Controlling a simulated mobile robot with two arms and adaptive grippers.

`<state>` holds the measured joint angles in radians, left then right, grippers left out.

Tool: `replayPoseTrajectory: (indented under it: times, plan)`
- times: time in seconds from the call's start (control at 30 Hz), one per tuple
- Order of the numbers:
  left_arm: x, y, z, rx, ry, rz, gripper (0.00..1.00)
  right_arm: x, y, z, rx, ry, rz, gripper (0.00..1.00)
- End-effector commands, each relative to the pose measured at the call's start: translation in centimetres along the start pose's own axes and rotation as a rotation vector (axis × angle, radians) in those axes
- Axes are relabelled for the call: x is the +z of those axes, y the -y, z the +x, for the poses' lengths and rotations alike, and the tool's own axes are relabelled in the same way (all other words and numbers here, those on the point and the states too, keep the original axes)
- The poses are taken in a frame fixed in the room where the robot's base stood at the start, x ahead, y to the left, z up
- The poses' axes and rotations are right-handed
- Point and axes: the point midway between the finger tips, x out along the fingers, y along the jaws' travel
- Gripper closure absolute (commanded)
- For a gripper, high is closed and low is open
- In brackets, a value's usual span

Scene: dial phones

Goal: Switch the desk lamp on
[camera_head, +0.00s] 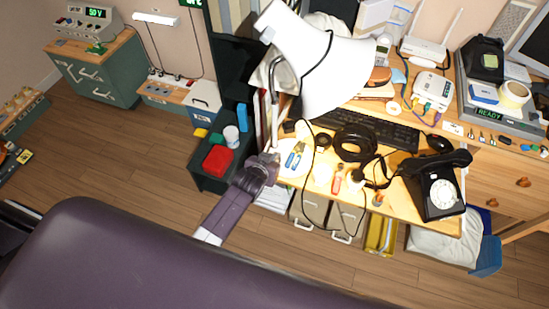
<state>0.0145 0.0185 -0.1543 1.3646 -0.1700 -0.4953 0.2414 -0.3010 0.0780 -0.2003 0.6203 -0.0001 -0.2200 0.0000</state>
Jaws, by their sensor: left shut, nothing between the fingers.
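The desk lamp (325,70) has a large white shade. It leans over the back left of the wooden desk, with a pale arm running down at its left. I cannot tell from its outside whether it is lit, and I cannot make out its switch. A dark cable crosses the shade and hangs toward the desk. My left gripper (269,157) is shut and empty at the desk's left edge, below the shade and close to the foot of the lamp's arm. I cannot tell whether it touches anything. My right gripper is out of view.
A black dial phone (437,185) stands at the desk's front right. A coiled black cable (355,142), a keyboard (375,130) and small tools crowd the desktop. A dark shelf with a red box (217,160) stands left of the desk. Wooden floor (130,150) is clear further left.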

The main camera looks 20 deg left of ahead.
Motion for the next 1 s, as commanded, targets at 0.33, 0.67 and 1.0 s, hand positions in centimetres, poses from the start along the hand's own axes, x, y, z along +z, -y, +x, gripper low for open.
replayPoseTrajectory:
  times: [0.33,0.67,1.0]
  plan:
    - [-0.9,0.0,0.6,0.000,0.000,-0.001,1.00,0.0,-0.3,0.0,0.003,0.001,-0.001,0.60]
    - [-1.6,0.1,0.2,0.000,-0.001,0.000,1.00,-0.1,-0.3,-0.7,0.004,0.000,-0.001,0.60]
    - [-4.9,0.6,-2.0,0.000,-0.001,0.000,1.00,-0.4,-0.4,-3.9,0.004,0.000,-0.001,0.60]
